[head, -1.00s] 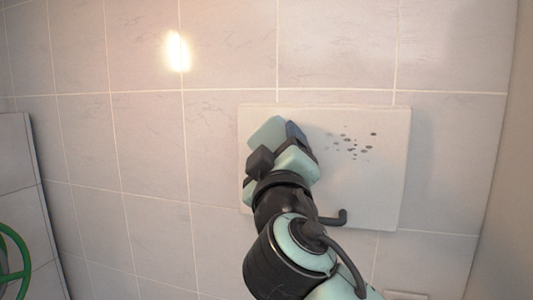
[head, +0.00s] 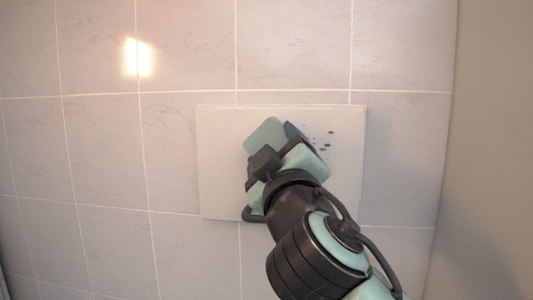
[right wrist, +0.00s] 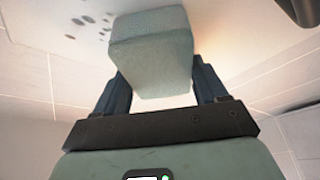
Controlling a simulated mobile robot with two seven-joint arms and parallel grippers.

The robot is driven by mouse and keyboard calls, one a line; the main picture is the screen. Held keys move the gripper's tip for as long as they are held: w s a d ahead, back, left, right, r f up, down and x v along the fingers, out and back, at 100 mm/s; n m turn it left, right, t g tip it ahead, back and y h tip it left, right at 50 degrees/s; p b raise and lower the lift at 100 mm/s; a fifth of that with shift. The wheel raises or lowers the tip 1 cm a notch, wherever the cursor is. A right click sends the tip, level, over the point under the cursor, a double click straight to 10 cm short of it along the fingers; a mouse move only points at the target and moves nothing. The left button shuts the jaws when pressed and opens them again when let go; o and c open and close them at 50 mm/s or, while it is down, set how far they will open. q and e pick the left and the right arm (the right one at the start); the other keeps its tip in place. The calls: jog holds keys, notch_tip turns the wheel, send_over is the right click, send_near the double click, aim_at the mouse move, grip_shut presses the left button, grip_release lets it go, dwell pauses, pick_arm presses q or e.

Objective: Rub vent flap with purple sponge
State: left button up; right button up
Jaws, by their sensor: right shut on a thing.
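The vent flap (head: 220,160) is a pale square panel on the tiled wall, with a cluster of dark spots (head: 323,142) on its right half. A dark handle (head: 252,215) shows at its lower edge, partly behind my arm. My right gripper (head: 275,150) is in front of the flap's middle, covering some spots. It is shut on a block-shaped sponge (right wrist: 150,50), which looks grey-green rather than purple; the sponge also shows in the head view (head: 266,134). The spots show beside the sponge in the right wrist view (right wrist: 88,20). I cannot tell whether the sponge touches the flap.
Light tiled wall (head: 100,150) surrounds the flap, with a bright reflection at upper left. A plain beige side wall (head: 490,150) stands at the right. The wall to the left of the flap is clear.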

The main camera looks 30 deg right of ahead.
jog(key=shift+s+d+b, duration=0.3)
jog(key=shift+s+d, duration=0.6)
jog(key=shift+d, duration=0.45)
jog(key=shift+s+d+b, duration=0.25)
jog(key=shift+s+d, duration=0.65)
jog(key=shift+d, duration=0.4)
jog(key=shift+s+d+b, duration=0.3)
jog(key=shift+s+d, duration=0.6)
jog(key=shift+d, duration=0.45)
jog(key=w+a+p, duration=0.1)
jog(key=w+a, duration=0.4)
jog(key=a, duration=0.3)
jog(key=shift+w+a+p, duration=0.3)
jog(key=shift+w+p, duration=0.05)
jog(key=shift+a, duration=0.1)
